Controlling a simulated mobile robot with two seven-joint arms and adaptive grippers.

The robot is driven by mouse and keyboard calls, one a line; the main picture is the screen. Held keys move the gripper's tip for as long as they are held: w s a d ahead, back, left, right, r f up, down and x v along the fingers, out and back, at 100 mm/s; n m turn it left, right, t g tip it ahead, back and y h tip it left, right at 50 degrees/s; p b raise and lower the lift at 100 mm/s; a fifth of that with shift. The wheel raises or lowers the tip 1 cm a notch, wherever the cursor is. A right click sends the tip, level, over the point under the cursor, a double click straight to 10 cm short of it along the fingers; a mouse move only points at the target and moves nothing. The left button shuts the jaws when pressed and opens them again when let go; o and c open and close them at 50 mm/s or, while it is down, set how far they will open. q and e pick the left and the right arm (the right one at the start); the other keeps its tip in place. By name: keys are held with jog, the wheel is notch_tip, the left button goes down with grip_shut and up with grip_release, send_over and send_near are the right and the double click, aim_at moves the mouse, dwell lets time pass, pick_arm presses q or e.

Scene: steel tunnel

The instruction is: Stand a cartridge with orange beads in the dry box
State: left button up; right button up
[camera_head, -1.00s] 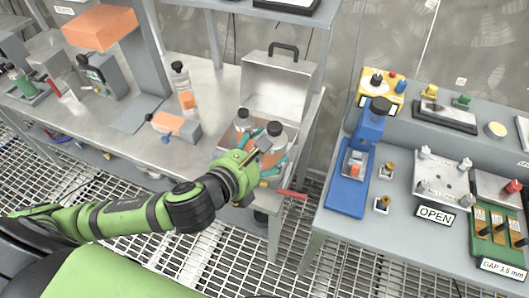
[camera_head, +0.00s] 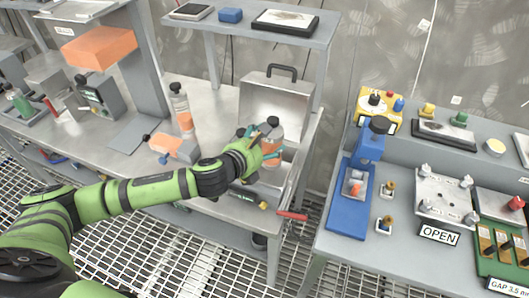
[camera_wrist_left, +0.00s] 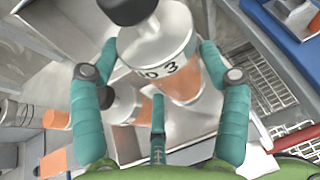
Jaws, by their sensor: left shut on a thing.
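My left gripper (camera_head: 262,145) is shut on a clear cartridge with orange beads (camera_wrist_left: 186,84). Its black cap and a pale label with a partly visible "3" face the left wrist camera. In the head view the held cartridge (camera_head: 271,136) is roughly upright in front of the dry box's raised lid. The dry box (camera_head: 285,95) is a grey metal case with its handled lid open. My gripper hides part of its inside, so I cannot tell the cartridge's exact height over its floor. Another black-capped cartridge (camera_wrist_left: 122,106) is below in the left wrist view. My right gripper is not visible.
A clear bottle with orange contents (camera_head: 181,108) stands left of the box. A red handle (camera_head: 292,216) projects at the bench's front right. A gap separates the right bench with its blue press (camera_head: 350,200).

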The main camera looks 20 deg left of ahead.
aim_at(265, 153)
pick_arm(q)
jog(key=shift+w+f, duration=0.15)
jog(key=shift+w, duration=0.05)
notch_tip(265, 153, down, 4)
jog(key=shift+r, duration=0.1)
jog(key=shift+f, duration=0.65)
jog(key=o, duration=1.5)
jog(key=shift+c, duration=0.2)
jog(key=shift+s+f, duration=0.1)
